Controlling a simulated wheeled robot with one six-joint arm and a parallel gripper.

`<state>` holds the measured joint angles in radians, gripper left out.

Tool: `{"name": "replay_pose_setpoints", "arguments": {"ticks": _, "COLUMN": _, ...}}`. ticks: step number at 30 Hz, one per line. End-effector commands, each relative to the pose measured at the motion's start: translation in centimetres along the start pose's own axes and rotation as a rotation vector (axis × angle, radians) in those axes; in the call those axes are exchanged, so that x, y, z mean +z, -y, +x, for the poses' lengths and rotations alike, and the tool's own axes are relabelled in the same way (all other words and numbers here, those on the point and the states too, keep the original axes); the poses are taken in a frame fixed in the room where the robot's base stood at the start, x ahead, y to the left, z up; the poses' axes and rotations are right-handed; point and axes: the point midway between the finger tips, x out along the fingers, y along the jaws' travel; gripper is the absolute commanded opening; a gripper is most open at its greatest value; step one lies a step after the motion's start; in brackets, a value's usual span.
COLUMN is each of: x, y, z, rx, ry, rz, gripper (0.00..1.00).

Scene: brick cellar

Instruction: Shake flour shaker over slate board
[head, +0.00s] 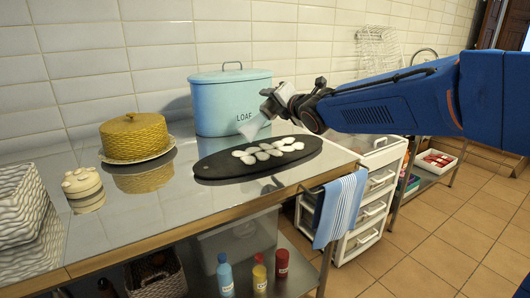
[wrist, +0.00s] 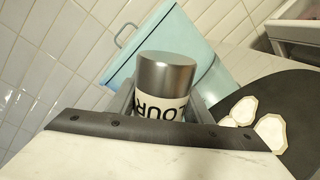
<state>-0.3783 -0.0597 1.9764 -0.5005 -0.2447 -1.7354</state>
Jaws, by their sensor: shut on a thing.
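My gripper (head: 272,105) is shut on the flour shaker (wrist: 165,85), which has a steel end and a white label showing "LOUR". In the head view the gripper is above the back left part of the slate board, and the shaker is mostly hidden. A pale cone-shaped patch (head: 253,127) shows below the gripper; I cannot tell whether it is falling flour. The dark oval slate board (head: 225,169) lies on the counter.
A blue "LOAF" bin (head: 222,92) stands close behind the gripper and board. A yellow domed dish (head: 134,137) and a small cream pot (head: 81,183) stand to the left. The steel counter (head: 165,228) is clear at front left.

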Motion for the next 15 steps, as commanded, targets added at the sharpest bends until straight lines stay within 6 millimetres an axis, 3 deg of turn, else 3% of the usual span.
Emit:
{"name": "replay_pose_setpoints", "arguments": {"ticks": 1, "x": -1.4, "y": 1.9, "z": 0.4, "rx": -0.01, "ry": -0.007, "rz": 0.004, "gripper": 0.2}}
{"name": "replay_pose_setpoints", "arguments": {"ticks": 2, "x": -1.5, "y": 2.1, "z": 0.4, "rx": -0.008, "ry": -0.006, "rz": 0.003, "gripper": 0.2}}
{"name": "replay_pose_setpoints", "arguments": {"ticks": 6, "x": 0.6, "y": -0.8, "z": -0.1, "rx": -0.002, "ry": -0.001, "rz": 0.0, "gripper": 0.2}}
{"name": "replay_pose_setpoints", "arguments": {"ticks": 10, "x": -1.5, "y": 2.1, "z": 0.4, "rx": -0.009, "ry": -0.006, "rz": 0.004, "gripper": 0.2}}
{"name": "replay_pose_setpoints", "arguments": {"ticks": 15, "x": -1.3, "y": 1.8, "z": 0.3, "rx": -0.004, "ry": -0.003, "rz": 0.001, "gripper": 0.2}}
